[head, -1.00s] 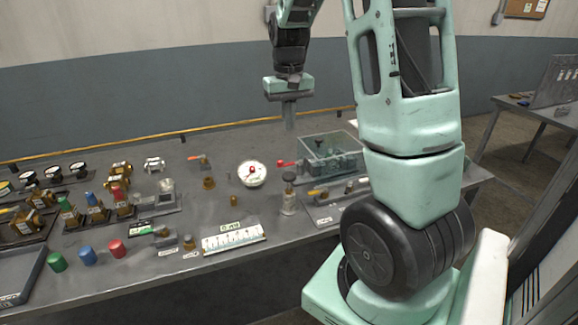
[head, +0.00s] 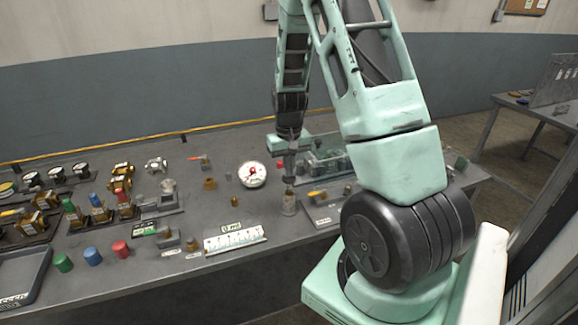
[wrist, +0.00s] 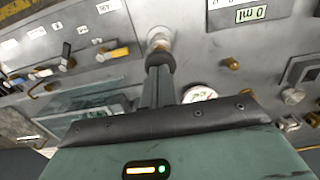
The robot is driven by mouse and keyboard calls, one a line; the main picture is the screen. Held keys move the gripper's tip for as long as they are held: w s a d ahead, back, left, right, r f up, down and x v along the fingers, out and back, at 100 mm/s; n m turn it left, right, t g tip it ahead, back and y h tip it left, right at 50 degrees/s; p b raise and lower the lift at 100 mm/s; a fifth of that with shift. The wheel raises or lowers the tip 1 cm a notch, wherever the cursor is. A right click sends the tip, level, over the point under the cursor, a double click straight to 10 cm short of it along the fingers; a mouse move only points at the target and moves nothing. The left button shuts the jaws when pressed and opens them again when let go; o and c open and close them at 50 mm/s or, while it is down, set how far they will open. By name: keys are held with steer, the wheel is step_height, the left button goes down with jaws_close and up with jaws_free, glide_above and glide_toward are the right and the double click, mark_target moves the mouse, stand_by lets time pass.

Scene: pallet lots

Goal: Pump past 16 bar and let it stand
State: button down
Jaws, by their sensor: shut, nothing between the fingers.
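The hand pump (head: 289,206) is a small upright pale cylinder on the bench. It shows in the wrist view as a pale body (wrist: 158,40) with a dark round knob (wrist: 160,61). My gripper (head: 289,180) is shut and empty, pointing down over the pump. Its fingertips (wrist: 158,76) are at the knob; whether they press it I cannot tell. They hide most of the knob in the head view. The round white gauge (head: 252,174) with a red centre stands left of the pump, partly cut off in the wrist view (wrist: 199,95). Its reading is too small to tell.
A clear box (head: 328,163) over fittings stands behind and right of my gripper. A yellow-handled valve (head: 318,195) lies right of the pump. Coloured caps (head: 93,256) and brass fittings fill the left.

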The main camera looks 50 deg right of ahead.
step_height(320, 180, down, 4)
steer(key=b, duration=0.2)
steer(key=shift+r+b, duration=0.15)
steer(key=shift+b, duration=0.2)
steer(key=shift+s+a, duration=0.1)
steer(key=shift+r+p, duration=0.55)
steer(key=shift+p, duration=0.05)
step_height(320, 180, up, 4)
steer(key=p, duration=0.3)
steer(key=shift+r+p, duration=0.2)
steer(key=shift+p, duration=0.1)
step_height(320, 180, up, 9)
steer(key=b, duration=0.3)
steer(key=shift+r, duration=0.1)
